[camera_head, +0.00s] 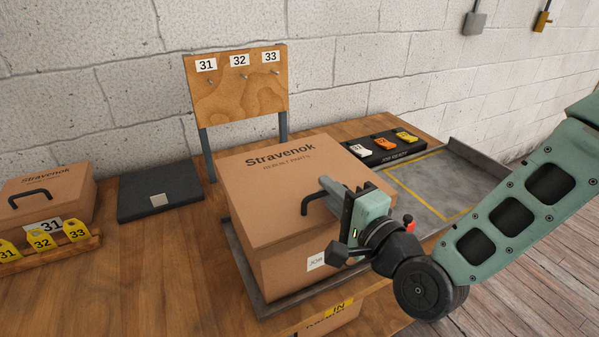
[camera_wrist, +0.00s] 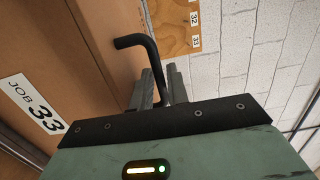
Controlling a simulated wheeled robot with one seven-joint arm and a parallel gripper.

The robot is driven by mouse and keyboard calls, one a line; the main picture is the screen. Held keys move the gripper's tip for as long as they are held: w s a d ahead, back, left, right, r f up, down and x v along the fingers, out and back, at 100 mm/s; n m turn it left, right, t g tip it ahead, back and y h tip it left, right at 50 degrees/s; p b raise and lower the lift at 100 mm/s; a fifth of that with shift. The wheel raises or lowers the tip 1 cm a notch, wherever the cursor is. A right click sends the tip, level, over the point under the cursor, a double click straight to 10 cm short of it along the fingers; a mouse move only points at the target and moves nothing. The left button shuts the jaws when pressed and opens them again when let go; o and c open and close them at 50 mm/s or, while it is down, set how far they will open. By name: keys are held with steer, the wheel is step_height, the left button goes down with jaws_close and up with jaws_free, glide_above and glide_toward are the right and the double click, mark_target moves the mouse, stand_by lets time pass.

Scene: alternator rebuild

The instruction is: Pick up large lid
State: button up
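The large lid (camera_head: 262,186) is the brown cardboard top marked "Stravenok" on the big box at the table's middle. It sits level on the box body (camera_head: 279,267). Its black bent handle (camera_head: 305,204) shows near its right side.
A smaller lidded box (camera_head: 62,190) and a dark flat pad (camera_head: 160,190) stand to the left. A pegboard (camera_head: 238,97) rises behind the box. A black tag tray (camera_head: 376,156) and a grey metal tray (camera_head: 425,184) lie to the right.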

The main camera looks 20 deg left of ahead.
steer(key=shift+w+a, duration=0.25)
jaws_close()
